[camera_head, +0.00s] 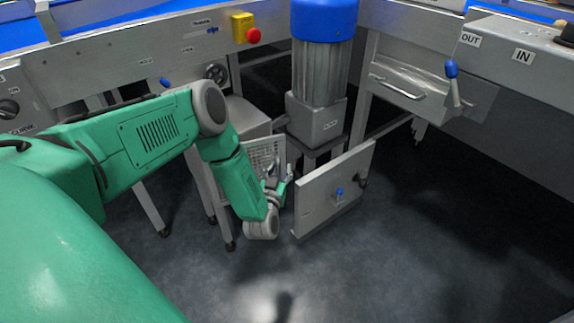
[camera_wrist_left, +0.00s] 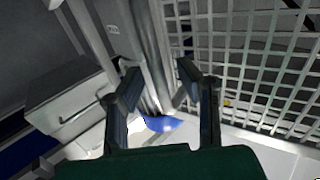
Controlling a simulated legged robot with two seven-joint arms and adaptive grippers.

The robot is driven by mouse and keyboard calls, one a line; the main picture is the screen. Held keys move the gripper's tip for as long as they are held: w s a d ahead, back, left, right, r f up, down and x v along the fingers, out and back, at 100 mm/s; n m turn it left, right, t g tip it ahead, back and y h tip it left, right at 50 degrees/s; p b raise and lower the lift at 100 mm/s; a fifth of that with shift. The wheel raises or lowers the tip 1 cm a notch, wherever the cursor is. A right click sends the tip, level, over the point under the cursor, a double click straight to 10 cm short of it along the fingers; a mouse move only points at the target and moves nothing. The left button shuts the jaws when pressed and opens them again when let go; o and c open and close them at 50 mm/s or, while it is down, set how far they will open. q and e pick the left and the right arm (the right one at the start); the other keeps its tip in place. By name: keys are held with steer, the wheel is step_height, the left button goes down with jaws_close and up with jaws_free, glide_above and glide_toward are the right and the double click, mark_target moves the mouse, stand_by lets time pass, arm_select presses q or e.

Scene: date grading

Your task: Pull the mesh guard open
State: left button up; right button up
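The mesh guard (camera_head: 265,152) is a light grey grid panel under the conveyor frame, partly hidden behind my left forearm and gripper. It also fills the upper right of the left wrist view (camera_wrist_left: 262,60). My left gripper (camera_head: 279,178) is beside the guard's right side, in front of the motor stand. In the left wrist view its two dark fingers (camera_wrist_left: 158,72) stand apart with the grey upright frame edge (camera_wrist_left: 155,50) showing between or behind them. I cannot tell whether they touch it. My right gripper is not in view.
A grey panel door (camera_head: 320,205) with a blue knob stands just right of my left gripper. A blue-topped motor (camera_head: 322,70) stands behind. A drawer (camera_head: 405,85) with a handle and a blue-tipped lever (camera_head: 452,85) are at right. The floor in front is clear.

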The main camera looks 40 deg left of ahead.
arm_select(q)
steer(key=shift+w+a+f, duration=0.1)
steer(key=shift+a+f, duration=0.25)
steer(key=shift+f, duration=0.15)
steer(key=shift+a, duration=0.3)
steer(key=shift+a+r, duration=0.1)
steer(key=shift+a, duration=0.05)
steer(key=v, duration=0.3)
steer(key=d+v, duration=0.1)
steer(key=v, duration=0.3)
steer(key=shift+w+d+r, duration=0.1)
steer(key=shift+w+r, duration=0.05)
steer(key=shift+a+v, duration=0.15)
steer(key=shift+v, duration=1.1)
steer(key=shift+a+v, duration=0.15)
steer(key=shift+v, duration=1.05)
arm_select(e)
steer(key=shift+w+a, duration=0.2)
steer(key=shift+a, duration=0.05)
arm_select(q)
steer(key=shift+a+f, duration=0.15)
steer(key=shift+f, duration=0.15)
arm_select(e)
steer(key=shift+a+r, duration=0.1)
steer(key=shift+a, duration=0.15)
